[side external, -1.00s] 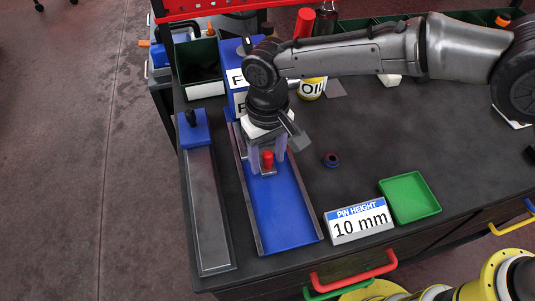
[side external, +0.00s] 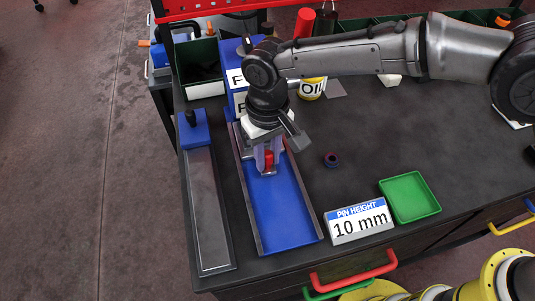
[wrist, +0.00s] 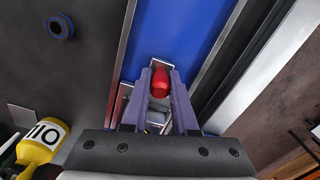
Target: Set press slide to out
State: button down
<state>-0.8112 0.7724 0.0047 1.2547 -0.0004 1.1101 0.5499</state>
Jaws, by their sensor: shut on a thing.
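The press slide is a blue track (side external: 285,215) with grey side rails, running from the blue press (side external: 236,82) toward the table's front edge. A small metal carriage with a red knob (side external: 269,160) sits near the press end of the track. My gripper (side external: 268,162) is above the track with its purple fingers shut on the red knob. In the wrist view the red knob (wrist: 160,83) shows between the two fingertips. The inner part of the slide is hidden behind my gripper and wrist.
A "PIN HEIGHT 10 mm" sign (side external: 359,221) and a green tray (side external: 410,197) stand right of the track. A grey rail with a blue block (side external: 194,130) is left. The oil bottle (side external: 311,89) stands behind.

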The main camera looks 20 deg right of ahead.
dwell(0.8)
jog(key=s, duration=1.4)
jog(key=shift+s, duration=0.3)
jog(key=c, duration=1)
grip_release()
jog(key=shift+s, duration=0.1)
jog(key=o, duration=0.3)
jog(key=shift+w, duration=0.2)
notch_tip(320, 180, up, 14)
jog(key=shift+f, duration=0.1)
